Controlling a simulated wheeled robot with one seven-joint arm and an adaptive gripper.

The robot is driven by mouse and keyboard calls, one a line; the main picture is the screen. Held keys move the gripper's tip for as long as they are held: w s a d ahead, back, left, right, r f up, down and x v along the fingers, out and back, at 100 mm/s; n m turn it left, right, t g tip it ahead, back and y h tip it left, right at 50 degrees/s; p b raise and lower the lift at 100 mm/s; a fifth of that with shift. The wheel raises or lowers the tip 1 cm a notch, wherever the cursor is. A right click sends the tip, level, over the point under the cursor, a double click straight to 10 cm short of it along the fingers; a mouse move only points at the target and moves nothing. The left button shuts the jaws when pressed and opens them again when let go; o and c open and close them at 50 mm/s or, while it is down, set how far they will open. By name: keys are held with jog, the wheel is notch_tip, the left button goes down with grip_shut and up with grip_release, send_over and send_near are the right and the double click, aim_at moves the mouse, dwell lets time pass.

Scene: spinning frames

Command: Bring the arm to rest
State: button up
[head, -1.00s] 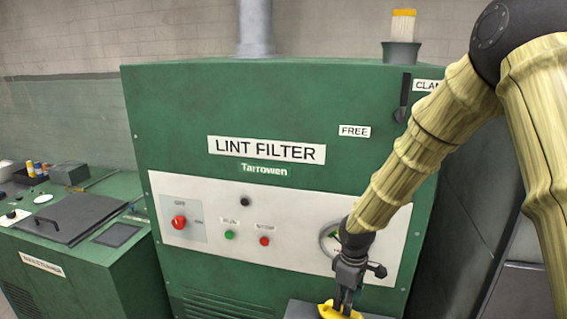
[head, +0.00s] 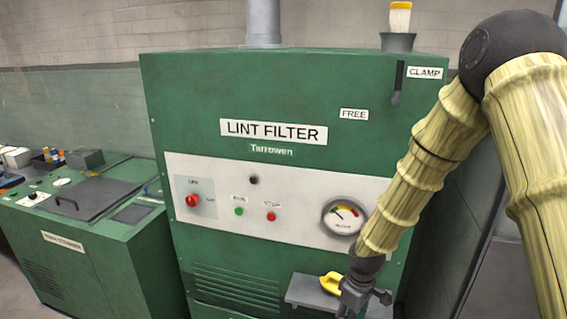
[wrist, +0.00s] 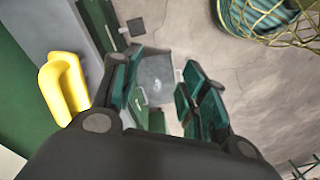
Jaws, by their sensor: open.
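My gripper (head: 354,306) is low in front of the green lint filter machine (head: 240,95) in the head view, beside a small grey shelf (head: 302,291). A yellow object (head: 331,283) lies on that shelf, just left of my gripper. In the wrist view the yellow object (wrist: 62,85) is at the left, outside the fingers. The fingertips are cut off by the bottom edge of the head view.
The machine carries a gauge (head: 343,217), a red knob (head: 193,200) and a lever (head: 397,83) beside a CLAMP label. A lower green machine (head: 90,235) is at left. A netted basket (wrist: 270,18) shows on the floor side.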

jog(key=s+f+m, duration=0.3)
jog(key=s+f, duration=0.5)
jog(key=f, duration=0.2)
jog(key=s+d+f+m, duration=0.1)
jog(key=s+f, duration=0.3)
jog(key=s, duration=0.4)
jog(key=s+d+f+m, duration=0.2)
jog(key=s+f+m, duration=0.1)
jog(key=s, duration=0.5)
jog(key=s+d+f+m, duration=0.1)
jog(key=s+f+m, duration=0.1)
jog(key=s+f, duration=0.3)
jog(key=s, duration=0.4)
jog(key=shift+d+m+h+b, duration=0.3)
jog(key=shift+d+b, duration=0.05)
jog(key=shift+w, duration=0.1)
